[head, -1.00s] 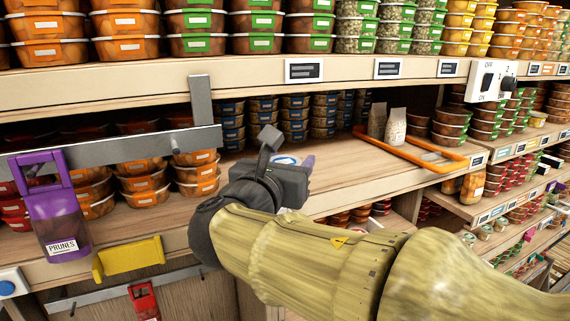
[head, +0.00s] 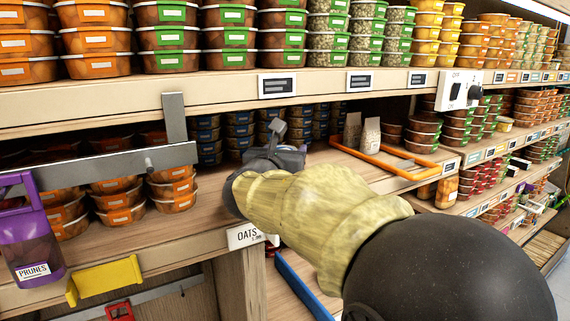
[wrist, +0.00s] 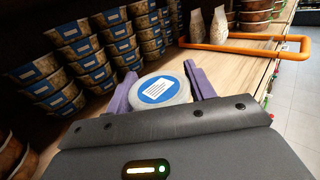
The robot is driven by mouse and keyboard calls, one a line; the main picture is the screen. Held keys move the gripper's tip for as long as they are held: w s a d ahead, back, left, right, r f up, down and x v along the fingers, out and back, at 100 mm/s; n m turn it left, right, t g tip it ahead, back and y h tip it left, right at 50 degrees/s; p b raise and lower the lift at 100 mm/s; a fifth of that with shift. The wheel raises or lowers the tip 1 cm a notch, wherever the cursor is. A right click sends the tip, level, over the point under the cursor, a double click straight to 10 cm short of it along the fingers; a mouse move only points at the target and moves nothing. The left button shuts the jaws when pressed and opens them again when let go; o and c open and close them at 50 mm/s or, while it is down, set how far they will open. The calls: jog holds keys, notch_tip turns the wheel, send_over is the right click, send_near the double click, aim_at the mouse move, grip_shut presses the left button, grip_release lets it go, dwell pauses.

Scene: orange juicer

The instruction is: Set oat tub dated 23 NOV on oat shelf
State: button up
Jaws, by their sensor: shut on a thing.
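A tub with a pale round lid and a blue label (wrist: 157,90) is between the purple fingers of my gripper (wrist: 160,84) in the wrist view. My gripper is shut on it. The lid's printing is too small to read, so I cannot tell the date. In the head view my gripper (head: 272,158) is over the wooden shelf (head: 345,181), and my arm hides the tub. A white OATS sign (head: 245,236) is on this shelf's front edge. I cannot tell whether the tub touches the shelf.
Stacked blue-labelled tubs (wrist: 72,65) stand close behind and left of the held tub. An orange frame (head: 395,163) and two pale bags (head: 362,135) are to the right. Orange-labelled tubs (head: 120,205) are left. An upper shelf (head: 225,98) hangs above. Bare wood lies before the frame.

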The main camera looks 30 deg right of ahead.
jog(key=shift+w+d, duration=0.6)
notch_tip(320, 180, down, 4)
jog(key=shift+w+r+b, duration=0.1)
jog(key=shift+r+b, duration=0.15)
jog(key=shift+b, duration=0.75)
jog(key=shift+a+f, duration=0.1)
jog(key=shift+f, duration=0.05)
jog(key=shift+f, duration=0.1)
jog(key=o, duration=1)
